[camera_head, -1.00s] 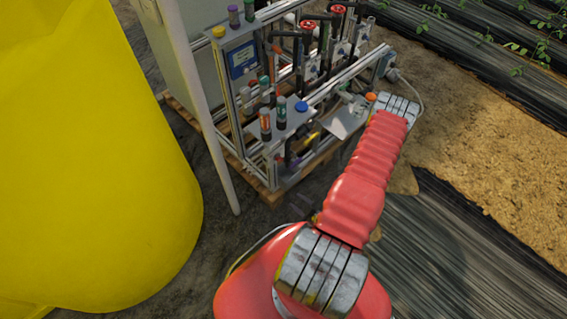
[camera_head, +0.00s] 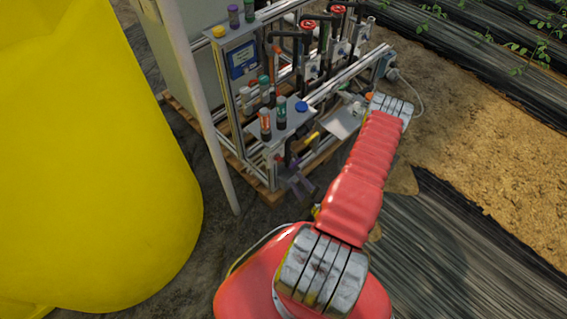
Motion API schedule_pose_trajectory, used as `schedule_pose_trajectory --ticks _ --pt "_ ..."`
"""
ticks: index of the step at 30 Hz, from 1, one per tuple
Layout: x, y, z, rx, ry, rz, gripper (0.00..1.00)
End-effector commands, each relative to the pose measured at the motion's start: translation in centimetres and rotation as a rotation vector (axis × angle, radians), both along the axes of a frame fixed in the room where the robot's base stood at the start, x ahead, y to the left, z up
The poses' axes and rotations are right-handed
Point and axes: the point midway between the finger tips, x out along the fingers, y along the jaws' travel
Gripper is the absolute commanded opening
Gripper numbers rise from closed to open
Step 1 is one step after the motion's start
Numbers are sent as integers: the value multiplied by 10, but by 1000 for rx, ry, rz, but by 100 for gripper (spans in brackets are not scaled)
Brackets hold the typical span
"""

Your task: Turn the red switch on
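I cannot pick out the red switch with certainty. A small red spot (camera_head: 279,157) shows on the lower front of the metal skid frame (camera_head: 240,115), too small to identify. My red arm reaches up and right, and its far end folds back behind the elbow toward the skid. A small grey-purple part (camera_head: 297,185) low at the skid's front corner looks like my gripper. It is below and right of the red spot. Its fingers are too small to tell open from shut, and I see nothing held.
Two red handwheels (camera_head: 308,25) sit on valves at the skid's back. Orange and green bottles (camera_head: 265,122) and a blue cap (camera_head: 301,106) stand on a front shelf. A white pole (camera_head: 205,125) and a yellow tank (camera_head: 95,170) are at left. Black plastic rows lie at right.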

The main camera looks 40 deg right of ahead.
Motion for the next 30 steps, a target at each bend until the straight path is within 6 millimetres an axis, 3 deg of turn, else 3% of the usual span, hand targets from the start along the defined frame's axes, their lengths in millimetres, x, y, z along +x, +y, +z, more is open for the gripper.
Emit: schedule_pose_trajectory --ticks 17,30 --pt "53 -13 -15 -1 -1 3 28" --pt "105 -26 -30 -2 -2 3 28"
